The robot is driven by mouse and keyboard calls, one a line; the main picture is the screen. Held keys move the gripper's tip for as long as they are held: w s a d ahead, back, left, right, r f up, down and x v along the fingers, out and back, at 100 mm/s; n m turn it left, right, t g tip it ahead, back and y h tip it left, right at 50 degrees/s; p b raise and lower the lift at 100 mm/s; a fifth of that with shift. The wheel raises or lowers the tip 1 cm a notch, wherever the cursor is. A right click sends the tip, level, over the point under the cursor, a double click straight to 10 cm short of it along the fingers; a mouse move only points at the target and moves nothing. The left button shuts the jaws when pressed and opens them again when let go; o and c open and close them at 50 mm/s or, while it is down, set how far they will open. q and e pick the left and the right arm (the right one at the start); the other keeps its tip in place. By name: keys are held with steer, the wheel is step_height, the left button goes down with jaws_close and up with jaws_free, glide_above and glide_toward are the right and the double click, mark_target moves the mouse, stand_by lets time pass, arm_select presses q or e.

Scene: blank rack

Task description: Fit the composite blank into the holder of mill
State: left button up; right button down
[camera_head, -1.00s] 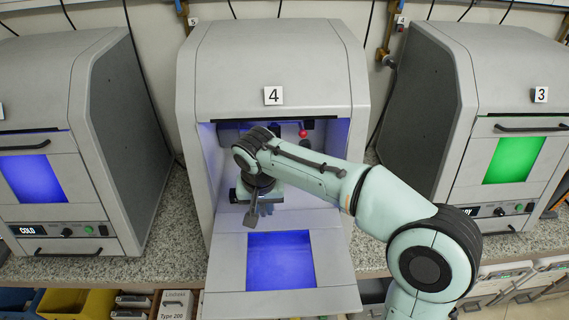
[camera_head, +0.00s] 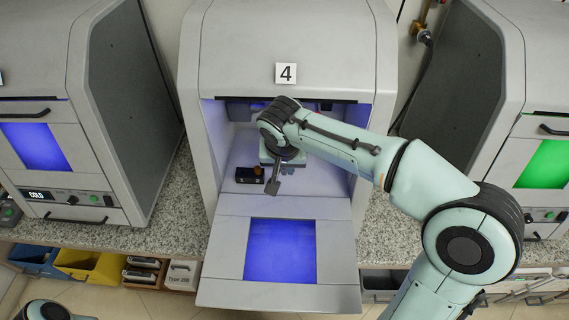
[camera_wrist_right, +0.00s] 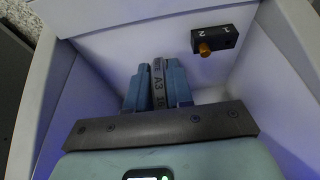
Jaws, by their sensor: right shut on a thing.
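My right gripper (camera_wrist_right: 158,88) is inside the open mill 4 (camera_head: 290,50). My left gripper is out of view.
The mill's door (camera_head: 325,264) is folded down in front, with a blue window. The chamber side walls (camera_head: 219,130) stand close around my right arm. Closed mills stand left (camera_head: 45,130) and right (camera_head: 545,140). Bins (camera_head: 85,262) lie below the counter.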

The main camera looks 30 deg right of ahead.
steer(key=shift+r, duration=0.2)
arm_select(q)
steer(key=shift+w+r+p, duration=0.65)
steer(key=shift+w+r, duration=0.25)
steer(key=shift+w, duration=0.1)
arm_select(e)
steer(key=shift+w+d+f, duration=0.3)
steer(key=shift+w+d, duration=0.2)
steer(key=shift+w, duration=0.3)
steer(key=shift+w+d+f, duration=0.3)
steer(key=shift+w+d, duration=0.2)
steer(key=shift+w, duration=0.3)
steer(key=shift+w+d+f, duration=0.3)
steer(key=shift+w+d, duration=0.2)
steer(key=shift+w, duration=0.3)
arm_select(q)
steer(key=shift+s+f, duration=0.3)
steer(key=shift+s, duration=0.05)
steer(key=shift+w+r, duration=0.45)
arm_select(e)
steer(key=shift+w+d+f, duration=0.3)
steer(key=shift+w+d, duration=0.2)
steer(key=shift+w, duration=0.3)
